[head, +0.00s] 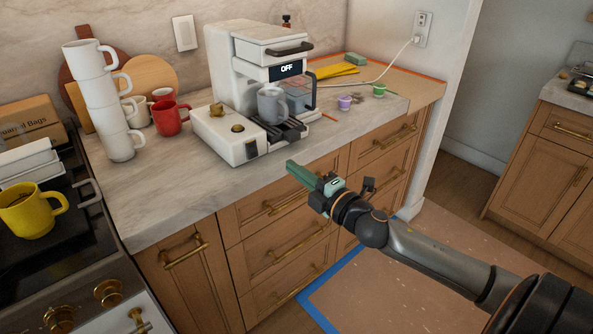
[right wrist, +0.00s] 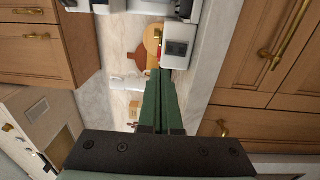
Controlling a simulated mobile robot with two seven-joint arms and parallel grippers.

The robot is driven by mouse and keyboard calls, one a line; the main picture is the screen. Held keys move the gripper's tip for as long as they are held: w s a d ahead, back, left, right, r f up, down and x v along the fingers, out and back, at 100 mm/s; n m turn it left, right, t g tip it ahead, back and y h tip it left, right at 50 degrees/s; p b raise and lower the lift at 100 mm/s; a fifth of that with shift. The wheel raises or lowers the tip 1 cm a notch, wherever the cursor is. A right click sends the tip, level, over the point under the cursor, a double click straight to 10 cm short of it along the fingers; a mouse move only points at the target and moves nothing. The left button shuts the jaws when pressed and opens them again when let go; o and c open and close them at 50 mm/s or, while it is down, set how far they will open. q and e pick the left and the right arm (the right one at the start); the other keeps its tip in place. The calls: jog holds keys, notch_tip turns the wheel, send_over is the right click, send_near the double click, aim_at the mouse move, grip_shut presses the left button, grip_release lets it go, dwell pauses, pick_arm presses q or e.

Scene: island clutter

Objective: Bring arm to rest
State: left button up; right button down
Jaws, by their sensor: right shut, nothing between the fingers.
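My right arm comes in from the lower right of the head view. Its green-fingered right gripper (head: 292,168) is in front of the counter's front edge, before the drawers, and points toward the coffee machine. In the right wrist view the two green fingers (right wrist: 166,80) lie together, shut with nothing between them. The gripper appears apart from the machine and the cabinet. My left gripper is not in view.
A white coffee machine (head: 239,80) with a grey mug (head: 271,104) stands on the marble counter (head: 170,190). Stacked white mugs (head: 117,143), a red mug (head: 170,118) and a yellow mug (head: 32,212) are to the left. The floor (head: 400,290) below my arm looks clear.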

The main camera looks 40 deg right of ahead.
dwell(0.6)
jog(key=s+a+f+m+g+p, duration=0.25)
jog(key=s+a+f+m, duration=0.2)
jog(key=f, duration=0.45)
jog(key=s+a+f+m+g+p, duration=0.25)
jog(key=s+f+m, duration=0.3)
jog(key=f, duration=0.35)
jog(key=s+a+f+m+g, duration=0.2)
jog(key=s+a+f+m, duration=0.1)
jog(key=s+a+f, duration=0.1)
jog(key=s+a+f+m+g+p, duration=0.1)
jog(key=s+a+f+m, duration=0.3)
jog(key=s, duration=0.5)
jog(key=a+g, duration=0.1)
jog(key=a, duration=0.1)
jog(key=shift+a+y, duration=0.3)
jog(key=shift+y, duration=0.1)
jog(key=shift+s, duration=0.1)
